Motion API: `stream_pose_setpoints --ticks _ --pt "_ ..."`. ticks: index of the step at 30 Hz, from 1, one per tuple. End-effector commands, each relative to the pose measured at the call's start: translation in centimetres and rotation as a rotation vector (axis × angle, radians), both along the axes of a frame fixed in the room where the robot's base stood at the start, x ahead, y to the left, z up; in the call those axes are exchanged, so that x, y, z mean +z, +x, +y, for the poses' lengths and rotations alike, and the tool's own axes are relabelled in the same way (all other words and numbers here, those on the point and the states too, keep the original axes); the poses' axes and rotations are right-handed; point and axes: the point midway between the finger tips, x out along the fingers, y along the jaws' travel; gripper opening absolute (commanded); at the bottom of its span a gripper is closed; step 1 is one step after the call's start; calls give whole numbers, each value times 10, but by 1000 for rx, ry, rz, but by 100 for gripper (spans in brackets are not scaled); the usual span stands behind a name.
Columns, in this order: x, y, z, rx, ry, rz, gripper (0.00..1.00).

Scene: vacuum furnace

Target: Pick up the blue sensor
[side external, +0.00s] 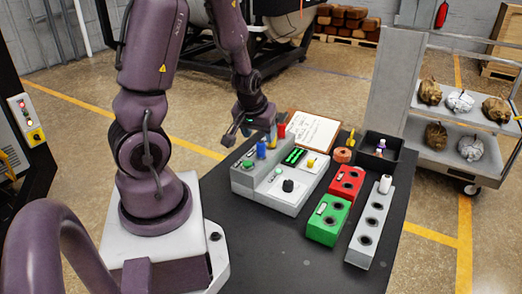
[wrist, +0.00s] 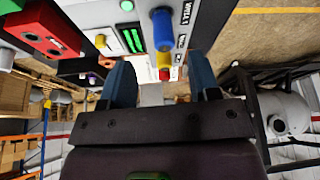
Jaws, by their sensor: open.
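The blue sensor (side external: 261,150), a small upright cylinder, stands in the top of the grey control panel (side external: 283,203). It also shows in the wrist view (wrist: 162,30) at top centre. My gripper (side external: 252,136) is above the back of the panel, near the blue sensor and apart from it. In the wrist view my gripper (wrist: 162,78) has its two fingers spread wide. The blue sensor appears beyond the fingertips, roughly in line with the gap. Nothing is held between the fingers.
A red piece (side external: 281,131) stands just behind the blue sensor, close to my gripper. A red block (side external: 346,184), a green block (side external: 328,220) and a grey holed rack (side external: 369,228) sit to the right. A dark bin (side external: 380,154) and a clipboard (side external: 315,130) lie behind. The table's front is clear.

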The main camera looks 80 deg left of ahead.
Motion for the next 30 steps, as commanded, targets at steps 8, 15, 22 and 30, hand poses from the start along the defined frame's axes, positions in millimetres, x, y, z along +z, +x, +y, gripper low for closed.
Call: stream_pose_setpoints --ticks 8,15,22,30 --pt "-15 3 5 2 -3 -1 56" --pt "-38 4 13 4 -6 2 56" --pt "-61 10 21 1 -5 -1 56" --pt "-63 11 22 1 -2 -3 56"
